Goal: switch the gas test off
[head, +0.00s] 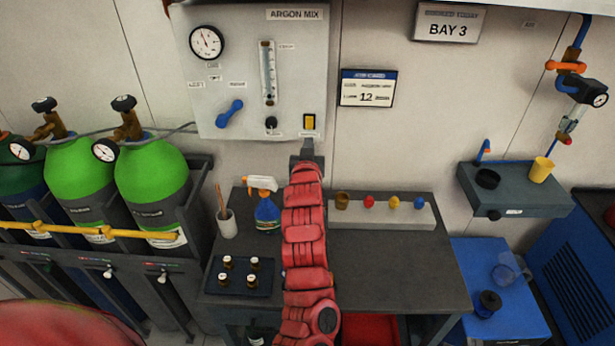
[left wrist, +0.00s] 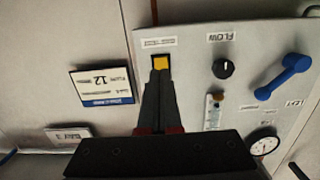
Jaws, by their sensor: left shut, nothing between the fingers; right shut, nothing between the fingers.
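The grey ARGON MIX panel (head: 240,110) hangs on the wall. A yellow rocker switch (head: 310,122) in a dark frame sits at its lower right corner; the label by it is too small to read. The switch also shows in the left wrist view (left wrist: 161,62), where the panel is upside down. My left gripper (head: 308,146) is shut and empty, its fingertips just below the switch in the head view. In the left wrist view its tips (left wrist: 160,76) reach the edge of the switch; I cannot tell whether they touch. My right gripper is out of view.
The panel also carries a blue lever (head: 229,114), a black flow knob (head: 271,123), a flow tube (head: 267,73) and a round gauge (head: 207,42). Below, a dark bench (head: 400,265) holds a spray bottle (head: 267,212) and small vials. Green cylinders (head: 150,180) stand left.

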